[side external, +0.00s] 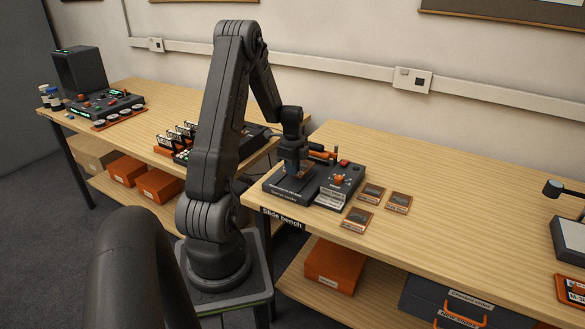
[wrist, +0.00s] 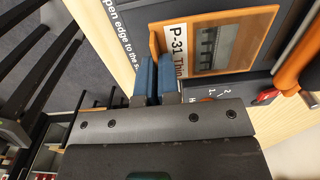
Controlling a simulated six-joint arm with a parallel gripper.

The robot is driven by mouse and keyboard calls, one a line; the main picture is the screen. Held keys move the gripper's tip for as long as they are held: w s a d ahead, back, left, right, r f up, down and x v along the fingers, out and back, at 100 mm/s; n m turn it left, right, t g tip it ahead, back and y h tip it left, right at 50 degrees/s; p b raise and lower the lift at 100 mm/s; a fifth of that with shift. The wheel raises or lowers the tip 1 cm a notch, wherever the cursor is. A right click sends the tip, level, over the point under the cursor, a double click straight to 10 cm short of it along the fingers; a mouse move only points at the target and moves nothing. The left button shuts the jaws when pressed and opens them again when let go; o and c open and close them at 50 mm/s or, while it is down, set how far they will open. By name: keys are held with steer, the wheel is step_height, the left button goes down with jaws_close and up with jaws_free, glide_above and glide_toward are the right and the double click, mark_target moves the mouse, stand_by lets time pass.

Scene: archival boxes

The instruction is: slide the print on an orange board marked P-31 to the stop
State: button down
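The orange board marked P-31 (wrist: 222,42) carries a white label and a grey print under a window. It lies over a dark bench device in the wrist view, with an upright orange lip at its left end. My gripper (wrist: 157,75) has its two blue fingers close together at that lip, which appears pinched between them. In the side external view my gripper (side external: 296,168) is low over the dark slide device (side external: 283,197), and the board is mostly hidden there. The stop cannot be made out in either view.
The device has a control panel with an orange knob (side external: 339,180) and an orange handle (side external: 322,153) behind. Several small boards, one at the front (side external: 357,218), lie loose to the right. An orange part (wrist: 302,55) stands right of the board.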

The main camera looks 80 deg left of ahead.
mark_target(302, 165)
steer(key=shift+f, duration=0.15)
steer(key=shift+f, duration=1.05)
steer(key=shift+f, duration=0.4)
stand_by(0.3)
steer(key=shift+w+a, duration=1.1)
steer(key=shift+w, duration=0.05)
steer(key=shift+w+a, duration=1.1)
